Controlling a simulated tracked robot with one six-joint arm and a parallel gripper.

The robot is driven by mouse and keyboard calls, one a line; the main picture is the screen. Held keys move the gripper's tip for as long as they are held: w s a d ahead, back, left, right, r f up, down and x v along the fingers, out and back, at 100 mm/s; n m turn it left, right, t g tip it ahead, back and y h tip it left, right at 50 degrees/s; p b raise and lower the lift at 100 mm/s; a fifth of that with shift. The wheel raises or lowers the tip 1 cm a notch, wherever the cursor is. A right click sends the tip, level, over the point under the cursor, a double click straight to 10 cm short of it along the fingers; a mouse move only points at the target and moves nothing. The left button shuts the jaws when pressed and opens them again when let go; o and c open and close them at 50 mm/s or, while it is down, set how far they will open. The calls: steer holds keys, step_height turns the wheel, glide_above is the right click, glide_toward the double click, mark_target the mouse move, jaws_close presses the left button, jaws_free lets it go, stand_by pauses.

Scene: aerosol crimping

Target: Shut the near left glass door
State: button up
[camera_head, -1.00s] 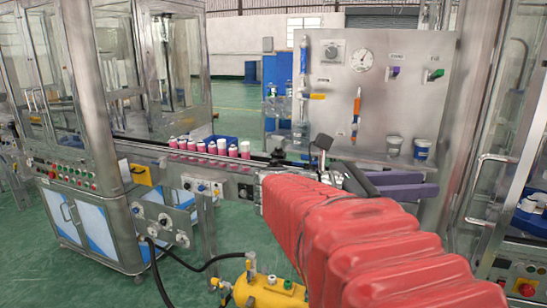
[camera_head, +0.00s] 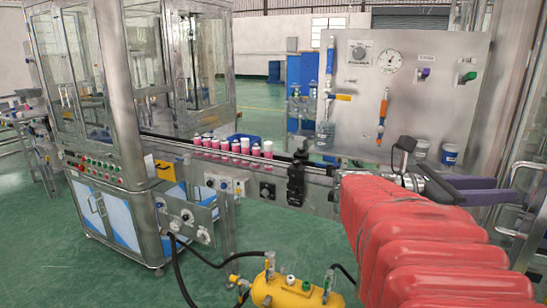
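Glass doors (camera_head: 52,62) with metal frames and small handles stand on the upper part of the left machine, at the left of the view. I cannot tell how far each one stands open. Another glass door with a bar handle (camera_head: 519,172) is partly visible on the machine at the right edge. My gripper (camera_head: 482,190) has two dark purple fingers. It is right of centre, beyond my red-sleeved arm, and points right toward the right machine. The fingers look apart, with nothing seen between them. It is far from the left machine's doors.
A conveyor with pink and white cans (camera_head: 238,147) runs from the left machine toward my arm. A yellow air tank (camera_head: 285,294) with black hoses is on the floor below. A steel panel with gauges (camera_head: 420,85) stands behind. Green floor is open at lower left.

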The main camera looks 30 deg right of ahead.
mark_target(495, 226)
steer(key=shift+x, duration=2.05)
steer(key=shift+c, duration=0.6)
jaws_close()
steer(key=shift+a, duration=0.2)
steer(key=shift+s+d, duration=0.1)
steer(key=shift+d, duration=0.05)
